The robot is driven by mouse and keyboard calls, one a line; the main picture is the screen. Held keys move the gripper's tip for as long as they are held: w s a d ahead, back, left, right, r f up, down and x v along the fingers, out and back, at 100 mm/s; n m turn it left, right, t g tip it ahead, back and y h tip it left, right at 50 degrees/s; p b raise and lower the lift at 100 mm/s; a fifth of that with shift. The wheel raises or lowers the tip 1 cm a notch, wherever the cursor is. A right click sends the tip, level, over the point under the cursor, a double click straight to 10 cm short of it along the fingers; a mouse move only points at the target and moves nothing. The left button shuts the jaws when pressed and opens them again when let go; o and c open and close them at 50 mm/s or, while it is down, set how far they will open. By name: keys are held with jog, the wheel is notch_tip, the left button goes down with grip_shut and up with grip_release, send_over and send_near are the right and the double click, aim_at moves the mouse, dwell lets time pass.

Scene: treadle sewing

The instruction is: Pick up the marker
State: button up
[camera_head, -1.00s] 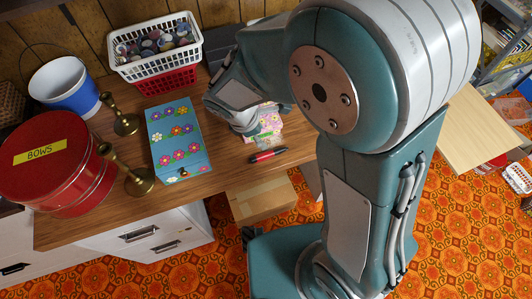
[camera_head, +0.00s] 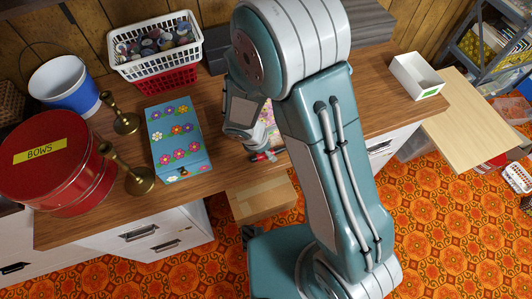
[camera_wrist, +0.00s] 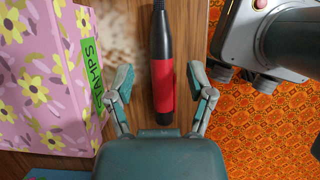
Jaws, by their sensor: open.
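The marker (camera_wrist: 161,60) is red and black and lies on the wooden table top. In the wrist view it runs from the top edge toward my gripper, with its red part between the finger lines. My gripper (camera_wrist: 160,85) is open, with one finger on each side of the marker and gaps on both sides. In the head view a short red part of the marker (camera_head: 262,156) shows at the table's front edge, just below my wrist. My arm hides the rest of it there.
A pink flowered box labelled STAMPS (camera_wrist: 45,75) stands close left of my gripper. A blue flowered box (camera_head: 178,143), brass candlesticks (camera_head: 134,179) and a red BOWS tin (camera_head: 50,175) stand further left. A cardboard box (camera_head: 262,200) sits below the table edge.

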jog(key=shift+d+f, duration=0.3)
jog(key=shift+f, duration=0.1)
jog(key=shift+c, duration=0.3)
jog(key=shift+a, duration=0.1)
grip_shut()
jog(key=shift+r, duration=0.1)
